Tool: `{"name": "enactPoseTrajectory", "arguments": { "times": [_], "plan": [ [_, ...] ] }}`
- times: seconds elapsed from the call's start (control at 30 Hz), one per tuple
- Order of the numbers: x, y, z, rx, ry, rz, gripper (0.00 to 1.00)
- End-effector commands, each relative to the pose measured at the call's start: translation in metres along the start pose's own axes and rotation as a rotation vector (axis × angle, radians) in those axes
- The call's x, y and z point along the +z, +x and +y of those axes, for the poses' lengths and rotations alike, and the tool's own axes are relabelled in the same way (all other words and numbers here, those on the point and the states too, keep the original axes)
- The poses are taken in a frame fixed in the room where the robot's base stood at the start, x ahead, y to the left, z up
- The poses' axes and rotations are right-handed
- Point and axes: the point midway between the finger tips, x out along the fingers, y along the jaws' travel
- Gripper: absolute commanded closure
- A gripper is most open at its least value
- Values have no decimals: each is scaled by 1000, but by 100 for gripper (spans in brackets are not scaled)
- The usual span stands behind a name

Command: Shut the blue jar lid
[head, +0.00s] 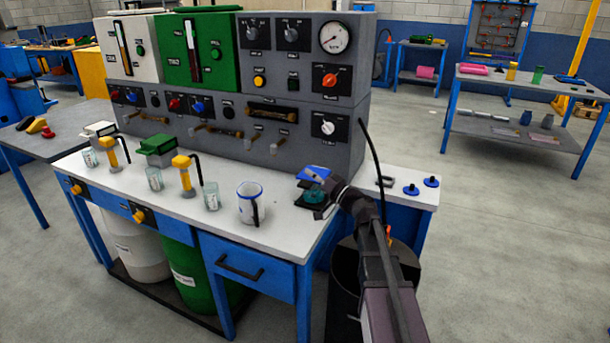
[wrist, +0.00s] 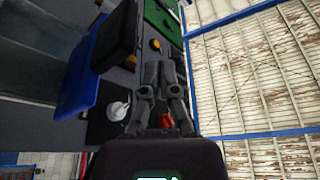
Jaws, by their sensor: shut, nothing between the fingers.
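The blue jar lid (head: 313,172) is at the right part of the white worktop in the head view. It looks tilted up, above a dark base with a teal piece (head: 314,196). My gripper (head: 322,182) is right at the lid, coming from the lower right, and hides part of it. Whether they touch I cannot tell. In the wrist view my gripper (wrist: 160,66) has its fingers together and empty. A blue slab (wrist: 86,66), apparently the lid, is to their left, with a dark block (wrist: 118,38) partly in front.
The grey control panel (head: 235,115) stands behind the worktop. Several glasses and yellow-handled pumps are farther left. Blue knobs (head: 411,189) are on the worktop to the right.

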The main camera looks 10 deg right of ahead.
Motion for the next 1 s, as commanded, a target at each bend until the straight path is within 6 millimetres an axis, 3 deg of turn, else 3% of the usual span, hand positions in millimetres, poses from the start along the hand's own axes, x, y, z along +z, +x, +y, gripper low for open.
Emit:
{"name": "enactPoseTrajectory", "arguments": {
  "times": [0.53, 1.0],
  "plan": [
    [14, -19, 18, 11, -16, 12, 100],
    [19, -23, 21, 14, -19, 9, 100]
  ]
}}
